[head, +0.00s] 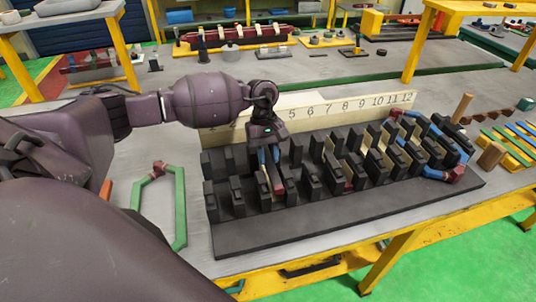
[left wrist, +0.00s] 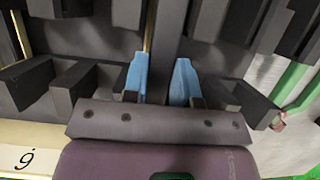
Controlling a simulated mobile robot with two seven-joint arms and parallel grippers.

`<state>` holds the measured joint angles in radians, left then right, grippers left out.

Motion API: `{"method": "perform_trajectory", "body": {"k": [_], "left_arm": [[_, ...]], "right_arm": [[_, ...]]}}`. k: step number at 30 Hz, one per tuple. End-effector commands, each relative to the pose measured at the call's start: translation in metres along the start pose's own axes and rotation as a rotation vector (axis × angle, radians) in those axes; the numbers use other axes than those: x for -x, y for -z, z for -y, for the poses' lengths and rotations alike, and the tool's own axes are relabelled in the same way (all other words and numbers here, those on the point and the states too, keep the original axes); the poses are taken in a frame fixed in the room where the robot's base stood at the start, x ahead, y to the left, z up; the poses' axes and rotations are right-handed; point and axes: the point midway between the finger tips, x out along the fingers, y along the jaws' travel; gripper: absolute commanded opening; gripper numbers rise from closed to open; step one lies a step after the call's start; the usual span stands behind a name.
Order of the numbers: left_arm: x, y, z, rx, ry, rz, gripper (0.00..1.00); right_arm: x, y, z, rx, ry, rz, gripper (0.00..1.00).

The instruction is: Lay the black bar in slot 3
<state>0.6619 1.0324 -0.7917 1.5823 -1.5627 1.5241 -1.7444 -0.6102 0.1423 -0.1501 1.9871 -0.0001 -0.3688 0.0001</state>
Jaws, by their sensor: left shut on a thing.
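The dark slotted block (head: 330,220) lies on the grey table, with rows of black posts and gaps between them. My left gripper (head: 268,165) points down among the posts toward the block's left part, in front of the number board. In the left wrist view its two blue fingertips (left wrist: 162,82) are shut on a dark bar (left wrist: 164,45), which I take for the black bar. The bar is hard to tell from the posts in the head view. The label for slot 3 is hidden behind my arm, and I cannot tell which slot the bar is over.
The pale number board (head: 360,107) stands behind the block, with 5 to 12 readable. A green frame piece (head: 180,212) lies left of the block.

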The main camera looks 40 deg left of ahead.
Motion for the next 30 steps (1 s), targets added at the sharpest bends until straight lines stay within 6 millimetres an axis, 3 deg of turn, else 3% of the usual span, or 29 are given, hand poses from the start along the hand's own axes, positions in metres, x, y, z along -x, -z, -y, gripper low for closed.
{"method": "perform_trajectory", "body": {"k": [30], "left_arm": [[-0.013, 0.005, 0.000, 0.000, -0.001, 0.000, 0.00]], "right_arm": [[-0.010, -0.005, 0.002, 0.002, 0.003, -0.010, 0.69]]}}
